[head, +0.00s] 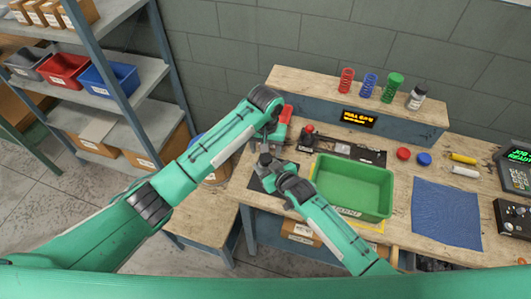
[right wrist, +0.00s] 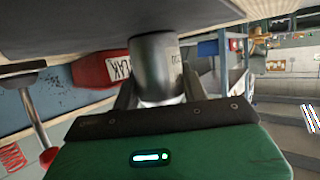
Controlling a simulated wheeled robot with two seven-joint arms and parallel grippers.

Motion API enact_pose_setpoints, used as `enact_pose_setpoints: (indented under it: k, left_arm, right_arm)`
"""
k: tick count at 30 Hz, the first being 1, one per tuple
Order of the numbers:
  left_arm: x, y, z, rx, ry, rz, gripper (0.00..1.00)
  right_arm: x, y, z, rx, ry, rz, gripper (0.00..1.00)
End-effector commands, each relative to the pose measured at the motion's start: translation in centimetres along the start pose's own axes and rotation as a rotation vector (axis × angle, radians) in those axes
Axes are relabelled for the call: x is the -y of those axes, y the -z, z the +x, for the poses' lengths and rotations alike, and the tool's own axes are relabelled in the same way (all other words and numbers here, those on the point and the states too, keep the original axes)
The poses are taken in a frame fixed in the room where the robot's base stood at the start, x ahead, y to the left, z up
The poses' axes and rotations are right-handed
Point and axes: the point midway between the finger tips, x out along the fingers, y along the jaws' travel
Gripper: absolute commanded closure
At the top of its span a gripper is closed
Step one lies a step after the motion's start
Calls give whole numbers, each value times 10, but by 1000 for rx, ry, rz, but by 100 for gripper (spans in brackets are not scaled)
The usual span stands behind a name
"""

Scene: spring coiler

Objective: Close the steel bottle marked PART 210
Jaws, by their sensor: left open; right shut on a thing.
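My right gripper (head: 273,166) is shut on a grey steel bottle (right wrist: 155,65), which fills the space between its fingers in the right wrist view. Part of a printed marking shows at the bottle's edge there, but I cannot read it fully. In the head view the bottle (head: 265,158) is small and partly hidden by my right gripper, over a dark mat (head: 257,184). My left gripper (head: 268,137) is open, pointing down just above and behind the bottle. I cannot make out the bottle's mouth or a cap.
A red labelled object (head: 286,114) stands behind the grippers. A green tray (head: 352,187) is close on the right, with a black device (head: 345,148) behind it. Red (head: 403,154) and blue (head: 424,159) round pieces and a blue mat (head: 447,213) lie farther right. Shelving (head: 105,65) stands left.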

Motion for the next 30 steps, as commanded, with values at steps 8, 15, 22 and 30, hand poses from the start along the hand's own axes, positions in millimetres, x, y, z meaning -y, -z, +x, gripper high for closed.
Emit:
enact_pose_setpoints:
  k: [8, 15, 22, 30]
  left_arm:
    - [0, 0, -14, 0, 0, 0, 41]
    - [0, 0, -14, 0, 0, 0, 19]
    - [0, 0, -14, 0, 0, 0, 16]
    - [0, 1, -33, -3, -1, 0, 16]
  right_arm:
    - [0, 0, 0, 0, 0, 0, 100]
    - [0, 0, 0, 0, 0, 0, 100]
    - [0, 0, 0, 0, 0, 0, 100]
    - [0, 0, 0, 0, 0, 0, 100]
